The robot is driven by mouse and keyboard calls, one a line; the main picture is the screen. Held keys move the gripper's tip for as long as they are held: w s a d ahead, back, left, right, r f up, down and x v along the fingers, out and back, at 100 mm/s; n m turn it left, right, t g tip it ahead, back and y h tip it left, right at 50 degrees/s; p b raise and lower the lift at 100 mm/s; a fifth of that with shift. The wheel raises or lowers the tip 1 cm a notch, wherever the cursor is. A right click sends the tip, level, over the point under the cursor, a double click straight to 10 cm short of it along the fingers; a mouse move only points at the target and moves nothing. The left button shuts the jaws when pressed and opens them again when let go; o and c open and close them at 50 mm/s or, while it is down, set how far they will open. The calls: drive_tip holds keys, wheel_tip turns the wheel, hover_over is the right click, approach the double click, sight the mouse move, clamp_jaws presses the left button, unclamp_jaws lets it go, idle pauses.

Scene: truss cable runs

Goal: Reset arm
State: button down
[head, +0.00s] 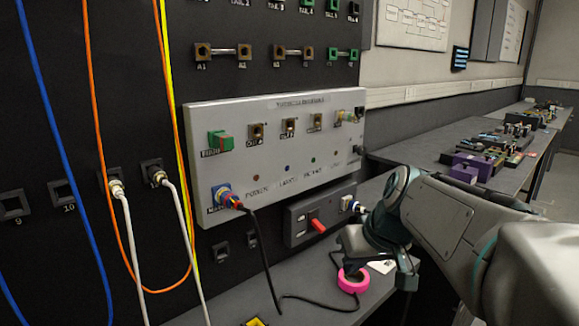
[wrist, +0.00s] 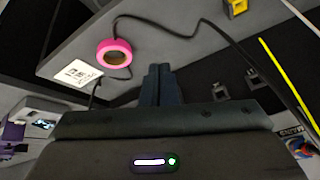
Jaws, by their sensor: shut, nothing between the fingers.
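My gripper (wrist: 160,84) shows in the wrist view with its two dark fingers together and nothing between them. In the head view my arm comes in from the right, and its hand hangs over the grey bench (head: 317,311) in front of the panel. The fingertips are hard to make out there. A pink tape roll (head: 352,281) lies on the bench close below the hand. It also shows in the wrist view (wrist: 103,51), to the left of the fingers and apart from them.
A white connector panel (head: 275,187) has a black cable (head: 266,258) plugged in at lower left, running down onto the bench. A grey box (head: 300,225) with a red switch sits below it. White, blue, orange and yellow cables hang at left. A white card (wrist: 77,74) lies beside the tape.

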drive_tip(key=s+d+r+m+g+h+p, duration=0.1)
drive_tip(key=s+p, duration=0.5)
drive_tip(key=s, duration=0.1)
drive_tip(key=s+d+r+m+h+p, duration=0.1)
drive_tip(key=s+r+p, duration=0.1)
drive_tip(key=s+p, duration=0.3)
drive_tip(key=shift+s+d+r+m+g+h+p, duration=0.15)
drive_tip(key=shift+s+d+m+g+h+p, duration=0.2)
drive_tip(key=shift+s, duration=0.6)
drive_tip(key=c, duration=1.8)
unclamp_jaws()
drive_tip(key=shift+s, duration=0.25)
drive_tip(key=o, duration=0.4)
drive_tip(key=shift+f+m+g, duration=0.25)
drive_tip(key=shift+f+m, duration=0.1)
drive_tip(key=shift+o, duration=0.2)
drive_tip(key=w+a+f+m+g+y, duration=0.3)
drive_tip(key=a+f+m+y, duration=0.1)
drive_tip(key=a, duration=0.1)
drive_tip(key=m+t+y, duration=0.8)
drive_tip(key=m+t, duration=0.6)
drive_tip(key=m, duration=0.9)
approach(321, 227)
drive_tip(key=shift+h, duration=0.25)
drive_tip(key=p+x, duration=0.1)
drive_tip(key=x, duration=0.7)
drive_tip(key=shift+w+a+r+p, duration=0.15)
drive_tip(key=shift+w+a+p, duration=0.1)
drive_tip(key=shift+p, duration=0.15)
